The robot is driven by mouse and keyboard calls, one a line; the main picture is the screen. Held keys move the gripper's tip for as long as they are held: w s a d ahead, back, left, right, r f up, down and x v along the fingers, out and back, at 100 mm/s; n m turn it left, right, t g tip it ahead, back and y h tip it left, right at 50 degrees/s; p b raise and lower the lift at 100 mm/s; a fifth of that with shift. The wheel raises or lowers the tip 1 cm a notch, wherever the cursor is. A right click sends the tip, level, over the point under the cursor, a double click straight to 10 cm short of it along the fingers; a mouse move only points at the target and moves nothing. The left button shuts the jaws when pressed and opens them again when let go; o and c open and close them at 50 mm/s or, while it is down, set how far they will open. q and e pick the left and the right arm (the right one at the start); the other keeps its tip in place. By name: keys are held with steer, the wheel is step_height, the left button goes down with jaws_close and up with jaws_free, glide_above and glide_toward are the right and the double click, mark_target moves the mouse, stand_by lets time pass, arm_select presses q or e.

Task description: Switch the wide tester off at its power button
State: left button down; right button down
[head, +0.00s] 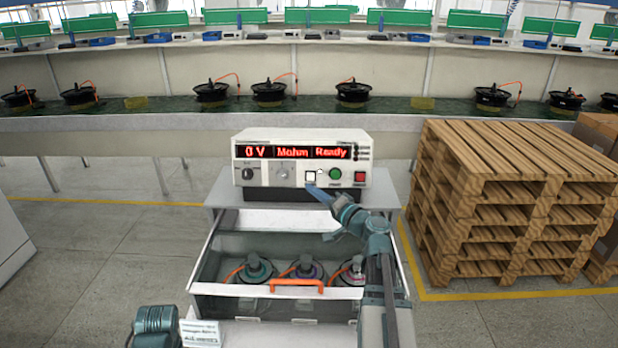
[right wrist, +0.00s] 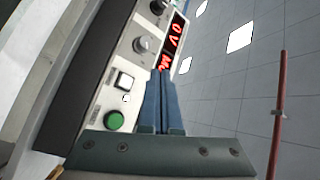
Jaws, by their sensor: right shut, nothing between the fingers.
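The wide tester (head: 260,178) stands on a grey cabinet, and its red display (head: 298,152) is lit, reading "0 V", "Mohm" and "Ready". In the right wrist view the fingers (right wrist: 161,74) point at the panel beside the white button (right wrist: 124,80) and green button (right wrist: 114,121); contact cannot be told. My left gripper is not visible.
An open drawer (head: 207,272) with an orange handle holds three motors below the tester. Stacked wooden pallets (head: 500,195) stand close at right. A long bench (head: 300,124) with several hub motors runs behind.

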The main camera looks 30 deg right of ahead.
mark_target(314, 180)
steer(key=shift+w+d+f+b, duration=0.35)
steer(key=shift+w+d, duration=0.4)
steer(key=shift+w, duration=0.45)
steer(key=shift+w+d+f+b, duration=0.35)
steer(key=shift+w+d, duration=0.35)
steer(key=shift+w, duration=0.55)
steer(key=shift+w+d+f+b, duration=0.35)
steer(key=shift+w+d, duration=0.4)
steer(key=shift+w, duration=0.45)
steer(key=shift+w, duration=0.1)
steer(key=shift+w+d+f, duration=0.1)
steer(key=shift+w+d, duration=0.1)
steer(key=shift+w, duration=0.05)
steer(key=shift+w+d+f, duration=0.1)
steer(key=shift+w+d, duration=0.15)
steer(key=shift+w, duration=0.1)
stand_by(0.3)
stand_by(0.3)
steer(key=shift+s+a+r, duration=0.2)
steer(key=shift+s+a, duration=0.25)
steer(key=shift+s, duration=0.3)
steer(key=shift+s+a+r+p, duration=0.2)
steer(key=shift+s+a, duration=0.25)
steer(key=shift+s, duration=0.25)
steer(key=shift+s+a+r+p, duration=0.2)
steer(key=shift+s+a, duration=0.2)
steer(key=shift+s, duration=0.25)
steer(key=shift+s+a+r+p, duration=0.2)
steer(key=shift+s+a, duration=0.25)
steer(key=shift+s, duration=0.25)
